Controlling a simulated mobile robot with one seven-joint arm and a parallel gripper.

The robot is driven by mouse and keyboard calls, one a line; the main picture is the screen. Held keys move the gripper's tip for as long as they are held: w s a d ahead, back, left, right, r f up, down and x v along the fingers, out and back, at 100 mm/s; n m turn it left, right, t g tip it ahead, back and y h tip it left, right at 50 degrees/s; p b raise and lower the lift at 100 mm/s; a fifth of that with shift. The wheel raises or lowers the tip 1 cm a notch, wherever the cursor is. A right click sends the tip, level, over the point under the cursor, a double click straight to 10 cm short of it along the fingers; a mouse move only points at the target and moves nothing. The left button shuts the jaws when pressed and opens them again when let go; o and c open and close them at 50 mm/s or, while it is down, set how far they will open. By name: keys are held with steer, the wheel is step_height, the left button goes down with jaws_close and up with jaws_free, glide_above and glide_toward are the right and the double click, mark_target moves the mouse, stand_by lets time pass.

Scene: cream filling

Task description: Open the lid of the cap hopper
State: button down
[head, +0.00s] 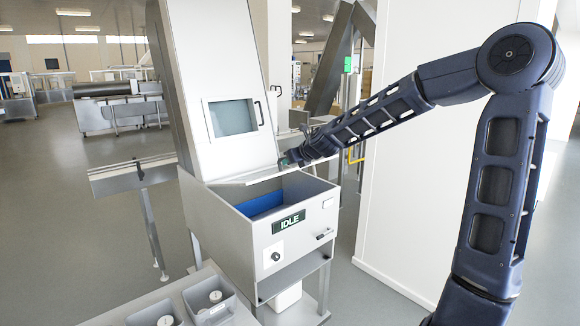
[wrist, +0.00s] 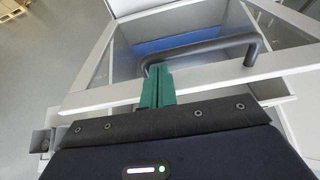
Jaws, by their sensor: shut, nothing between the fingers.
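The cap hopper (head: 295,249) is a grey box on legs with an IDLE display. Its top shows an opening with blue inside. A pale lid edge (head: 250,178) runs along the back of that opening; how far the lid is raised is hard to tell. In the wrist view a pale frame edge (wrist: 105,97) carries a dark bar handle (wrist: 205,47), with the blue inside (wrist: 180,42) beyond it. My gripper (head: 283,162) is at the hopper's back right. Its green fingers (wrist: 157,72) are shut and empty at the handle's left end; contact is unclear.
A slanted panel with a window (head: 232,117) rises behind the hopper. Grey bins (head: 210,298) stand on a table at the front. A white wall (head: 410,215) stands to the right, behind my arm. Open floor lies at the left.

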steer(key=shift+w+a+r, duration=0.15)
steer(key=shift+a+r, duration=0.1)
steer(key=shift+r, duration=0.3)
steer(key=shift+w+a+r, duration=0.15)
steer(key=shift+a+r, duration=0.05)
steer(key=shift+r, duration=0.35)
steer(key=shift+w+a+r, duration=0.35)
steer(key=shift+w+r, duration=0.05)
steer(key=shift+r, duration=0.4)
steer(key=shift+w+a+r, duration=0.35)
steer(key=shift+a+r, duration=0.05)
steer(key=shift+r, duration=0.45)
steer(key=shift+w+a+r, duration=0.35)
steer(key=shift+w+r, duration=0.05)
steer(key=shift+r, duration=0.4)
steer(key=w+a+r+g+h, duration=0.1)
steer(key=w+a+r, duration=1.5)
steer(key=w+a, duration=0.3)
steer(key=shift+g+h, duration=0.3)
